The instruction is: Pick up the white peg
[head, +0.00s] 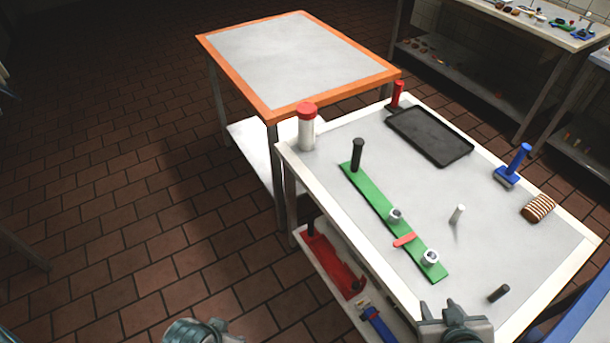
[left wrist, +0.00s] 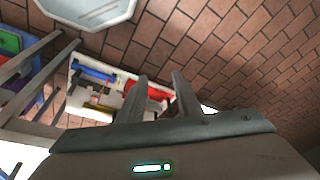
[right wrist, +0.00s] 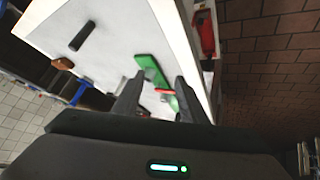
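The white peg (head: 458,214) is small and stands on the grey-topped table (head: 400,190), right of the green board. I cannot pick it out surely in the right wrist view. My right gripper (head: 440,307) is at the table's near edge, apart from the peg and nearer to me. In the right wrist view its two fingers (right wrist: 157,97) are spread with nothing held between them. My left gripper's fingers (left wrist: 160,90) are apart and empty in the left wrist view. In the head view only part of my left arm shows at the bottom, left of the table and over the floor.
A dark peg (head: 498,293) lies near the right gripper. A brown striped block (head: 538,207), blue-handled tool (head: 515,165), black tray (head: 430,135) and red-capped shaker (head: 306,128) stand farther off.

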